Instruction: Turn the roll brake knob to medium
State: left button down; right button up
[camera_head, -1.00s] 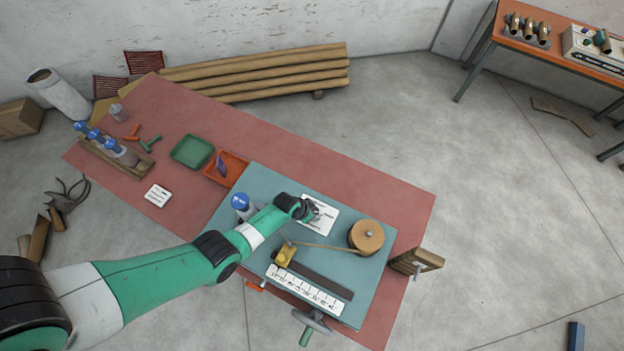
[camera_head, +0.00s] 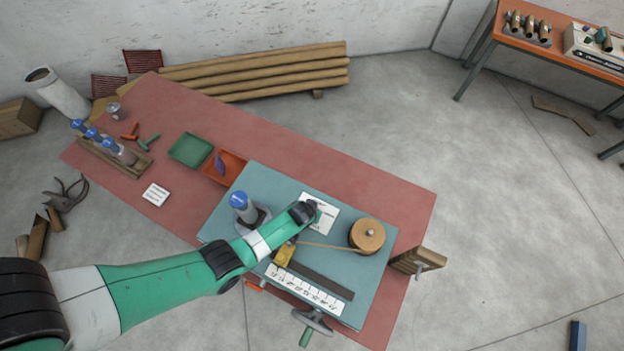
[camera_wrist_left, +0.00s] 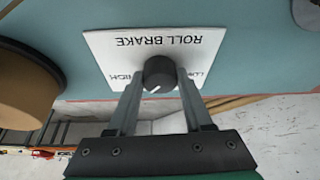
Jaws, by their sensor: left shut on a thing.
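The roll brake knob (camera_wrist_left: 159,73) is a dark round knob on a white plate (camera_wrist_left: 112,43), which reads upside down in the left wrist view. HIGH shows at the plate's left and LOW at its right, both partly covered. The knob's white pointer mark points down and slightly left, between these labels. The label there is hidden. My left gripper (camera_wrist_left: 158,88) has its fingers on both sides of the knob, shut on it. In the head view the plate (camera_head: 327,220) lies on the teal board, with my left gripper (camera_head: 315,212) over its left part. My right gripper is out of view.
A wooden roll (camera_head: 366,235) with a strip leading to a yellow block (camera_head: 285,254) is close by. A blue-capped bottle (camera_head: 239,205) stands beside my left forearm. A hand crank (camera_head: 312,323) sits at the board's front edge. Orange (camera_head: 239,160) and green trays lie farther left.

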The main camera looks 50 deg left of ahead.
pick_arm(q)
jog(key=shift+w+n+y+b, duration=0.1)
jog(key=shift+n+y+b, duration=0.25)
jog(key=shift+n, duration=0.65)
jog(key=n+g+y, duration=0.1)
jog(key=n, duration=0.2)
jog(key=shift+d, duration=0.1)
jog(key=shift+w+n+g, duration=0.1)
jog(key=shift+n+g, duration=0.5)
jog(key=shift+n, duration=0.8)
jog(key=shift+c, duration=1.5)
grip_release()
